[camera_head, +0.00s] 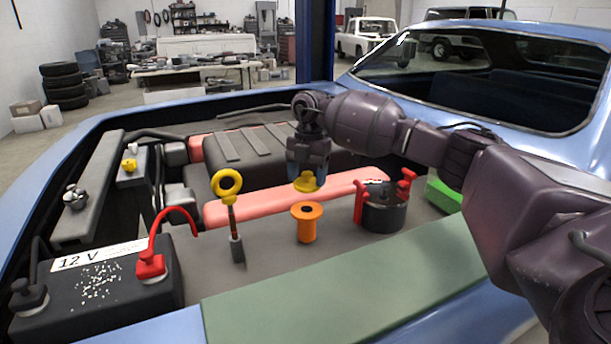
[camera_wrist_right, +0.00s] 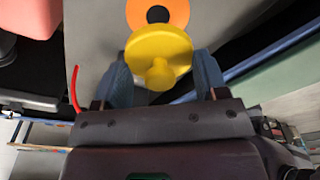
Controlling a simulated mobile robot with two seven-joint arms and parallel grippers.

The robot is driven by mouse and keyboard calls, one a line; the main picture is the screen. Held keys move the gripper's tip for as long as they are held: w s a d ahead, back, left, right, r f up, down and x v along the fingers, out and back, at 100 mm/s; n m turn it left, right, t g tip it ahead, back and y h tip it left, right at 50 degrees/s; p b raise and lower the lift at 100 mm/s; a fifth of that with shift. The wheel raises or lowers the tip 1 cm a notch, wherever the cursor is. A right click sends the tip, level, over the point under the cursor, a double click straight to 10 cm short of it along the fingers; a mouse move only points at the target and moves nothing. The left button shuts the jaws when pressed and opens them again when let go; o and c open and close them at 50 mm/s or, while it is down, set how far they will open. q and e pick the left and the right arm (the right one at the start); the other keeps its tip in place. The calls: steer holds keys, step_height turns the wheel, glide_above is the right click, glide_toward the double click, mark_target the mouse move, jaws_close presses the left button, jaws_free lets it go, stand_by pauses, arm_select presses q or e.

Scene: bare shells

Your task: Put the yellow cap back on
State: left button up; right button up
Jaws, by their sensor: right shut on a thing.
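The yellow cap (camera_head: 306,183) is held in my right gripper (camera_head: 308,172), which points down above the orange filler neck. In the right wrist view the cap (camera_wrist_right: 160,54) shows as a round disc with a knob, between the two blue fingers of the gripper (camera_wrist_right: 160,85). The orange filler neck (camera_head: 306,224) stands upright with a dark open hole. The cap is apart from it, above it in the head view. In the right wrist view the neck's orange rim (camera_wrist_right: 178,10) shows at the top, partly hidden by the cap. My left gripper is not in view.
A yellow ring-handled dipstick (camera_head: 228,184) stands left of the neck. A dark round reservoir with red clips (camera_head: 384,212) stands to its right. A 12 V battery (camera_head: 98,284) with a red terminal is at the front left. A green mat (camera_head: 345,280) covers the near edge.

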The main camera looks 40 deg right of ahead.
mark_target(306, 210)
steer(key=shift+f, duration=0.5)
steer(key=shift+f+b, duration=0.5)
steer(key=shift+f, duration=1.7)
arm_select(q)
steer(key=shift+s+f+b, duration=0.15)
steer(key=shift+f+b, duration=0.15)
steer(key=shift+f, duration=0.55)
arm_select(e)
steer(key=shift+f, duration=0.45)
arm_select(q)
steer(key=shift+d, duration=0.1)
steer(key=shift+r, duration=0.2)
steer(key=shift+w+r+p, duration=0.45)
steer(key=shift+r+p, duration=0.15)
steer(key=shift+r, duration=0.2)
arm_select(e)
steer(key=shift+f, duration=0.1)
